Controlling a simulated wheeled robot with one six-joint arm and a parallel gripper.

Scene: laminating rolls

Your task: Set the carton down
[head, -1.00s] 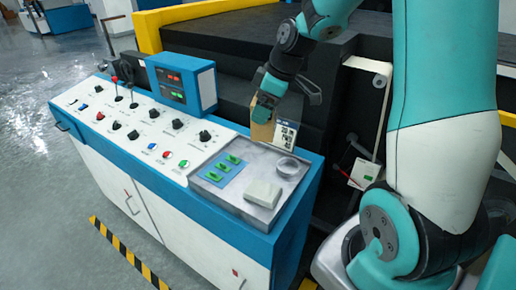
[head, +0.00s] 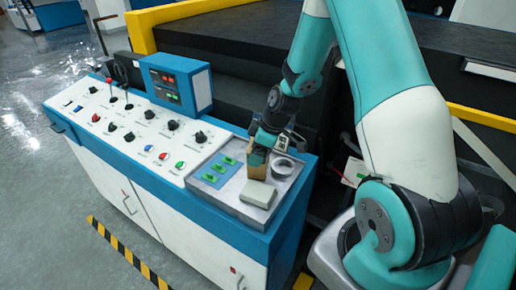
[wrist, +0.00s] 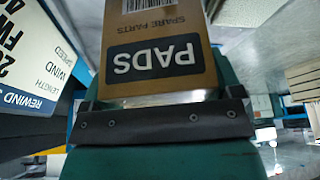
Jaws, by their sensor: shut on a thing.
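The carton is a small brown box (head: 257,165), held by my gripper (head: 262,148) over the grey tray (head: 223,194) at the right end of the console. It hangs behind the pale block and left of the round dish. I cannot tell whether its bottom touches the tray. In the wrist view the carton (wrist: 200,75) fills the upper middle, with a dark "PADS" label, "SPARE PARTS" print and a barcode. The gripper (wrist: 160,100) is shut on it.
On the tray are several green pieces (head: 220,168) on a blue patch, a pale block (head: 258,194) and a clear round dish (head: 283,167). The console's knobs and levers (head: 135,130) and a blue display box (head: 176,83) stand to the left. Dark machinery rises behind.

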